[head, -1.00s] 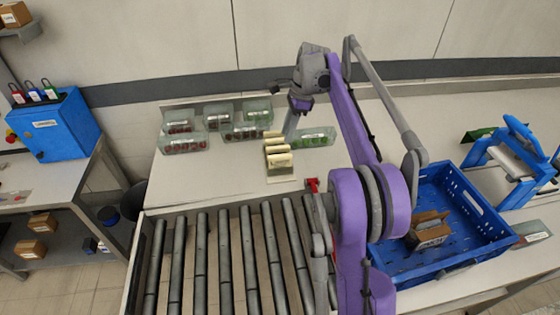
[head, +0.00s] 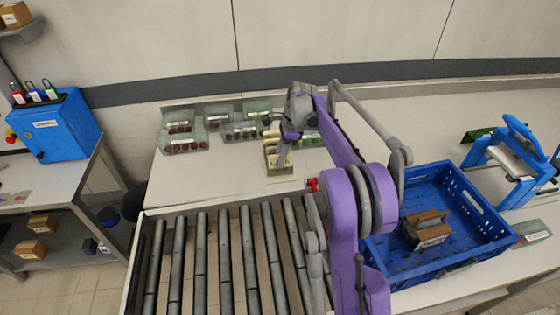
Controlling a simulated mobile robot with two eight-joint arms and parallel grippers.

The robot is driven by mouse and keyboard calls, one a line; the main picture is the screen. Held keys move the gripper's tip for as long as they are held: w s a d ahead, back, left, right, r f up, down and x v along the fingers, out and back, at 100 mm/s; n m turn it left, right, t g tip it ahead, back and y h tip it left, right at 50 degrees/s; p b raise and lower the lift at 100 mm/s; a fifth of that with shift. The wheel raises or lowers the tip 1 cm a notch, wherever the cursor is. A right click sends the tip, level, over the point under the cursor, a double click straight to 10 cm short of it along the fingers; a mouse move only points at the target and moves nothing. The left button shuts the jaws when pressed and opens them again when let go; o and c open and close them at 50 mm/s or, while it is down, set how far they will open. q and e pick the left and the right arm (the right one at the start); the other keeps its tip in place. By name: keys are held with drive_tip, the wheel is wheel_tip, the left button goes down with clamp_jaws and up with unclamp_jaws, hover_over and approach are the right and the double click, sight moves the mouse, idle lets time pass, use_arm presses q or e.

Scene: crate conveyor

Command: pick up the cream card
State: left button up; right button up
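Several cream cards (head: 271,150) stand in a row in a small holder (head: 282,180) on the white table, at the middle of the head view. My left gripper is not in view.
Clear bins (head: 185,144) with dark red and green items stand behind and left of the holder. Conveyor rollers (head: 225,262) lie in front. A blue crate (head: 480,207) with a brown block (head: 427,229) is on the right, near a blue-framed device (head: 516,160).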

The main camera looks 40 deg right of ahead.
drive_tip(key=shift+c, duration=0.2)
clamp_jaws()
